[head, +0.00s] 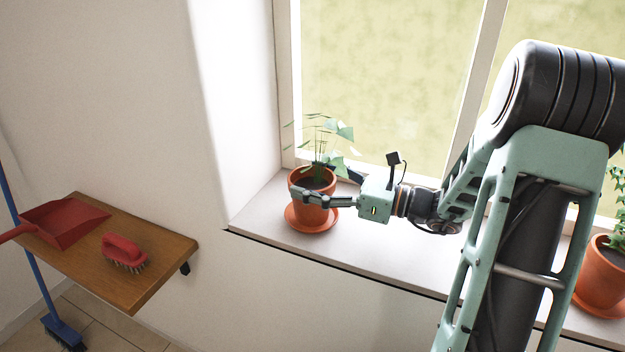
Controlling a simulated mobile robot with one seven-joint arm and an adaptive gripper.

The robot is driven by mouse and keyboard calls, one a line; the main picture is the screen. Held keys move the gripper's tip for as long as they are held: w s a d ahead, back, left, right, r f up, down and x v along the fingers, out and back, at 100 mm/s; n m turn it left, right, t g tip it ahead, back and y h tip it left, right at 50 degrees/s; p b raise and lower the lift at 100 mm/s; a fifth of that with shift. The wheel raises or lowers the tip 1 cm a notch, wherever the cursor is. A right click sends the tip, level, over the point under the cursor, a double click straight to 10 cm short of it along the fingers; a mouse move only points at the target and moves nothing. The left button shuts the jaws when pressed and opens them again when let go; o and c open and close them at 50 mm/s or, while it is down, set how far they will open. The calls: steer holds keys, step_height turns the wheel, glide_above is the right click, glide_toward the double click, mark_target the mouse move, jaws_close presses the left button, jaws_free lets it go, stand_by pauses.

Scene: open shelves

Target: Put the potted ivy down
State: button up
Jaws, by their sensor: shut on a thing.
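The potted ivy (322,203) is a terracotta pot with thin green leaves, upright at the left end of the window sill. A terracotta saucer (297,222) is directly under it; I cannot tell whether the pot touches the saucer. My gripper (325,188) reaches in from the right and is shut on the pot, one finger across its front and the other behind it. The far finger is partly hidden by the leaves.
The pale window sill (395,248) is clear between this pot and another potted plant (604,278) at the right. A wooden shelf (160,246) at the left bears a red dustpan (66,222) and a red brush (122,250). A blue broom (62,333) stands below left.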

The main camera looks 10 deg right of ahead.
steer(key=o, duration=1.8)
steer(key=shift+f, duration=0.15)
steer(key=shift+d, duration=0.1)
steer(key=v, duration=1.2)
